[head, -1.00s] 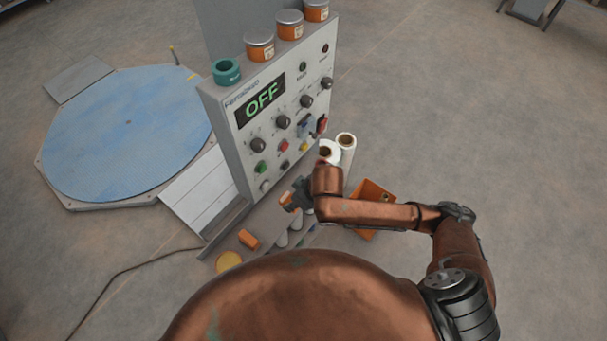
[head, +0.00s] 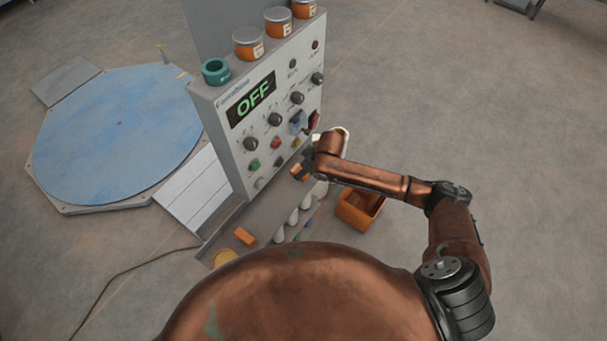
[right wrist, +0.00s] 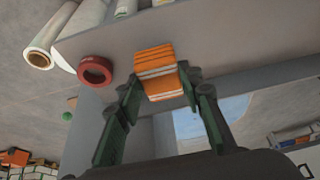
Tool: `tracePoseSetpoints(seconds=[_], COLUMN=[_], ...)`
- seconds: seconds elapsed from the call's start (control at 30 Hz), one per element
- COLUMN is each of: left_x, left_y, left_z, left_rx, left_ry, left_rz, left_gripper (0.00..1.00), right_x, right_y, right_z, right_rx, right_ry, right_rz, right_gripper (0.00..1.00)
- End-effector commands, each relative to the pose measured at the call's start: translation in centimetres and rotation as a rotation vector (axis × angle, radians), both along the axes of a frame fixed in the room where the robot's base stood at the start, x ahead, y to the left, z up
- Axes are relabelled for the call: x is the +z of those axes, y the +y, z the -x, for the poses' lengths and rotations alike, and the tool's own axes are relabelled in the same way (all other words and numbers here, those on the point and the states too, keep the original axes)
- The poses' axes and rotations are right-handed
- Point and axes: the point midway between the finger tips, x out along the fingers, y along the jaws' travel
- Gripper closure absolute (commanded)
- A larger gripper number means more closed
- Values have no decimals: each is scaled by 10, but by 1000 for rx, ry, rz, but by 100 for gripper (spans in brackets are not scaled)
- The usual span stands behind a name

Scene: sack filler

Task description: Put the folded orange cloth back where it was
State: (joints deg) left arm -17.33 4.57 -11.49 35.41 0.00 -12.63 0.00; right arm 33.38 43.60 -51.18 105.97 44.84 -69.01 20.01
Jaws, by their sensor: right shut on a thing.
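The folded orange cloth with pale stripes (right wrist: 158,72) is between the fingertips of my right gripper (right wrist: 160,90) in the right wrist view. The gripper is shut on it. In the head view the cloth shows as a small orange patch (head: 298,173) at my right gripper (head: 303,167), in front of the control panel's lower right and above the shelf (head: 268,213). In the head view the arm hides part of the gripper. My left gripper is not in view.
An orange block (head: 244,236) and a yellow round thing (head: 226,258) lie at the shelf's near end. The panel (head: 240,150) reads OFF. An orange bin (head: 352,215) stands on the floor at right. A red ring (right wrist: 95,71) shows in the wrist view.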

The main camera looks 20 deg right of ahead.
Motion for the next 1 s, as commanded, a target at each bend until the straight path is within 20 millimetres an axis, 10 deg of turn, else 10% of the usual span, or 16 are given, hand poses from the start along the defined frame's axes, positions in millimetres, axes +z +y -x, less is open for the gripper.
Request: tracePoseSetpoints(seconds=[0.53, 0.6, 1.0], left_x=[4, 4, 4], left_y=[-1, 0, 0], left_z=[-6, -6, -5], left_rx=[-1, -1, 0], left_ry=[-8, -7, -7], left_rz=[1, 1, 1], left_gripper=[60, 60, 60], right_x=[-38, -38, -37], right_y=[-3, -3, -4], right_z=[-5, -4, -5], right_rx=[1, 1, 0], right_ry=[0, 0, 0], right_rz=[0, 0, 0], right_gripper=[85, 63, 49])
